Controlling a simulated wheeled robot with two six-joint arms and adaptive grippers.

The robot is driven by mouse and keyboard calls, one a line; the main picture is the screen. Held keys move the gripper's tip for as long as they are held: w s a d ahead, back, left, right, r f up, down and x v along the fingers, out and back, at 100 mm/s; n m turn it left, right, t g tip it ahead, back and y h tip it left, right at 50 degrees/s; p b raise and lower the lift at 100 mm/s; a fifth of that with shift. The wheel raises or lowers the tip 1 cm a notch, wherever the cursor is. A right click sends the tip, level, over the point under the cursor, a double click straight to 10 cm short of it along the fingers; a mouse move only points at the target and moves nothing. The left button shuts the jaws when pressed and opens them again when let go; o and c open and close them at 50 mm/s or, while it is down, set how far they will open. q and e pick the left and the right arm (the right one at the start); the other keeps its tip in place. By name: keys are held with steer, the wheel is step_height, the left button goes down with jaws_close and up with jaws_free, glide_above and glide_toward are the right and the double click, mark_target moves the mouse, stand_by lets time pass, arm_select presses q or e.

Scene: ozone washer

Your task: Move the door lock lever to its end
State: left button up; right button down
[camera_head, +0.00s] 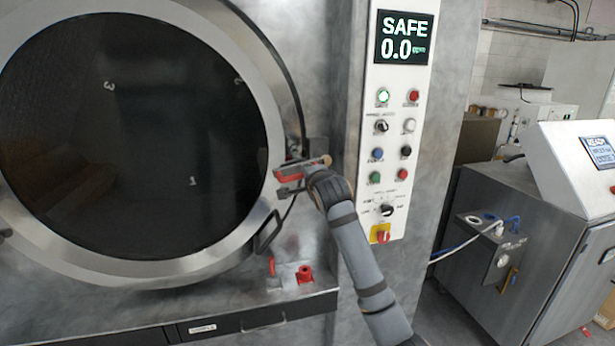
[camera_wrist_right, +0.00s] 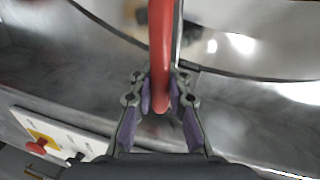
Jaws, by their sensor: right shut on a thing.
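The red door lock lever (camera_wrist_right: 160,45) runs down from the top of the right wrist view, and its rounded end sits between the finger pads of my right gripper (camera_wrist_right: 160,92). The gripper is shut on the lever near that end. In the head view my right gripper (camera_head: 288,180) is at the right edge of the round door (camera_head: 130,110), and red of the lever (camera_head: 281,173) shows there, partly hidden by the gripper. The door is closed against the washer. My left gripper is not in view.
The control panel (camera_head: 398,150) stands just right of my right arm, with buttons, knobs and a display reading SAFE 0.0. A door handle (camera_head: 268,233) and a red fitting (camera_head: 305,273) are below the gripper. A steel cabinet (camera_head: 520,260) stands farther right.

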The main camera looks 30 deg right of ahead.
steer(key=shift+f, duration=0.15)
steer(key=c, duration=1.7)
jaws_free()
steer(key=o, duration=0.4)
steer(key=shift+s+r, duration=0.2)
steer(key=v, duration=1.2)
